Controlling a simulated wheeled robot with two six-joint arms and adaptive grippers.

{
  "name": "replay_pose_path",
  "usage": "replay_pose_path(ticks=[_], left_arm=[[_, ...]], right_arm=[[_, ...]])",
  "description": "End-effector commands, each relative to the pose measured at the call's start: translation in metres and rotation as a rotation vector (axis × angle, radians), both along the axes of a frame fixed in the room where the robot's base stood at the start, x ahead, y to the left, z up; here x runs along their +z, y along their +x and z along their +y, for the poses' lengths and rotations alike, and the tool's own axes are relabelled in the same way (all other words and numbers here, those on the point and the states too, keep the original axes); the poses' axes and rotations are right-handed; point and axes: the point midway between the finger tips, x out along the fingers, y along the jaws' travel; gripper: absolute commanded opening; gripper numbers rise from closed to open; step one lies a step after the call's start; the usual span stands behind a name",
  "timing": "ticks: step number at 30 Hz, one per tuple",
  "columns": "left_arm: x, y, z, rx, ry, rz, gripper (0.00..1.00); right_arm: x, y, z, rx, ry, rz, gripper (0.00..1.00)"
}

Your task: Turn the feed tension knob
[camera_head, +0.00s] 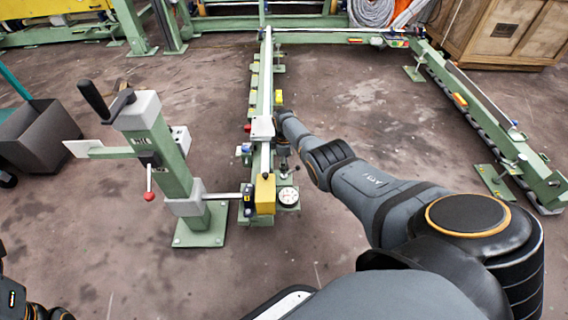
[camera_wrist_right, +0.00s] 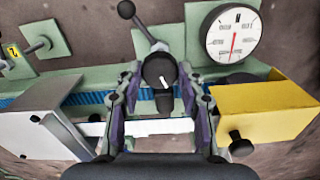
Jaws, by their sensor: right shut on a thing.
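The black knob (camera_wrist_right: 159,70) sits between the fingers of my right gripper (camera_wrist_right: 161,84) in the right wrist view. It is round and dark with a pale pointer mark on its face. The right gripper is shut on it, a finger on either side. In the head view my right arm reaches in from the lower right, and the right gripper (camera_head: 282,152) is small beside the green rail; the knob is hidden there. A dark part of my left arm (camera_head: 22,300) shows at the lower left edge; its gripper is out of view.
A white dial gauge (camera_wrist_right: 233,34) with a red needle and a yellow block (camera_wrist_right: 262,110) stand close to the right of the gripper. A white block (camera_wrist_right: 45,118) is to its left. A black ball-ended lever (camera_wrist_right: 127,10) rises behind the knob. A green crank post (camera_head: 170,165) stands left of the rail.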

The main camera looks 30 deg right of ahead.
Motion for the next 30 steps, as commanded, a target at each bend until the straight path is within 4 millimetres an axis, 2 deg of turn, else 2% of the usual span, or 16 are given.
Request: replay_pose_path(ticks=[1,2,6,15,20,25,30], left_arm=[[0.0,0.0,0.0,0.0,0.0,0.0,0.4],[0.0,0.0,0.0,0.0,0.0,0.0,0.4],[0.0,0.0,0.0,0.0,-0.001,0.0,0.4],[0.0,0.001,0.0,0.0,-0.001,0.003,0.4],[0.0,0.001,0.0,0.0,-0.001,0.002,0.4],[0.0,0.0,0.0,0.0,0.0,0.001,0.4],[0.0,0.0,0.0,0.0,0.0,0.001,0.4]], right_arm=[[-0.001,-0.001,0.0,0.0,0.0,0.001,0.07],[-0.001,-0.001,0.0,0.0,0.0,0.001,0.43],[-0.001,0.0,0.0,-0.001,0.0,0.001,0.62],[0.0,0.0,0.0,-0.001,0.0,0.0,0.62],[0.009,0.001,-0.001,-0.003,0.0,-0.002,0.62],[0.031,0.0,0.0,0.001,-0.002,-0.003,0.62],[0.076,0.001,-0.001,-0.001,-0.002,-0.004,0.62]])
